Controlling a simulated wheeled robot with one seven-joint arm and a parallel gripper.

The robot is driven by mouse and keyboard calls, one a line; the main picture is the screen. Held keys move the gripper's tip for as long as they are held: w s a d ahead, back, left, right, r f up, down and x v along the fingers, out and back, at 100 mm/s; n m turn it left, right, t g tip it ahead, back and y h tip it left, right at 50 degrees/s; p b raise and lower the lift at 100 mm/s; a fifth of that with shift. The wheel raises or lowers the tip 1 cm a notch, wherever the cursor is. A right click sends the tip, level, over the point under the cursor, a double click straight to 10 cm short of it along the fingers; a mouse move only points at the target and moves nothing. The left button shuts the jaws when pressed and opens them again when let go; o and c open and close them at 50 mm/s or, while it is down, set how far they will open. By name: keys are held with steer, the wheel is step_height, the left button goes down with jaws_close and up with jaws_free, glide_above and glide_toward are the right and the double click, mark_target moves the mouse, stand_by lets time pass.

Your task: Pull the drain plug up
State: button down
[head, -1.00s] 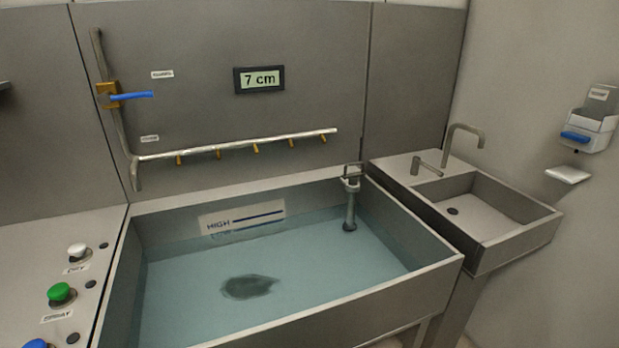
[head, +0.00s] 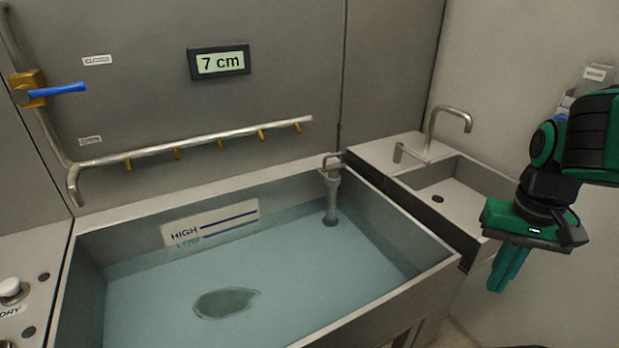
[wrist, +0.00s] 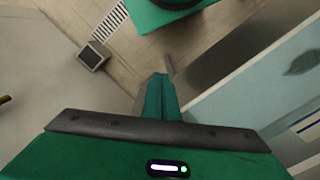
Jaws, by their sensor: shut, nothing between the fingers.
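The drain plug (head: 331,200) is a grey upright post with a loop handle on top, standing at the back right corner of the large steel basin (head: 381,311). Its lower end is in the water. My green gripper (head: 501,280) hangs fingers down to the right of the basin, in front of the small sink, well apart from the plug. Its fingers are shut together and empty. In the wrist view my gripper (wrist: 159,80) points at the floor, with the basin's water to the right; the plug does not show there.
A small sink (head: 470,209) with a tap (head: 450,112) stands right of the basin. A spray pipe (head: 200,142) with a blue-handled valve (head: 58,90) runs along the back wall under a display (head: 219,62) reading 7 cm. A dark patch (head: 226,303) lies in the water.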

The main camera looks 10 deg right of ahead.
steer(key=shift+s+d, duration=0.1)
steer(key=shift+d, duration=0.2)
steer(key=w+a+f+t+y, duration=0.1)
steer(key=w+a+f+t, duration=0.15)
steer(key=w+a, duration=0.75)
steer(key=w+a+f+t+y, duration=0.1)
steer(key=w+a+t, duration=0.45)
steer(key=w, duration=0.95)
steer(key=w+f+m+t+y, duration=0.1)
steer(key=w+f+m+t, duration=0.1)
steer(key=w+m, duration=0.5)
steer(key=w+f+m+t+y, duration=0.1)
steer(key=w+m, duration=0.6)
steer(key=m, duration=1.2)
steer(key=f+t, duration=0.1)
steer(key=t, duration=0.1)
steer(key=shift+a+t, duration=0.25)
steer(key=shift+t, duration=0.15)
steer(key=shift+f, duration=0.1)
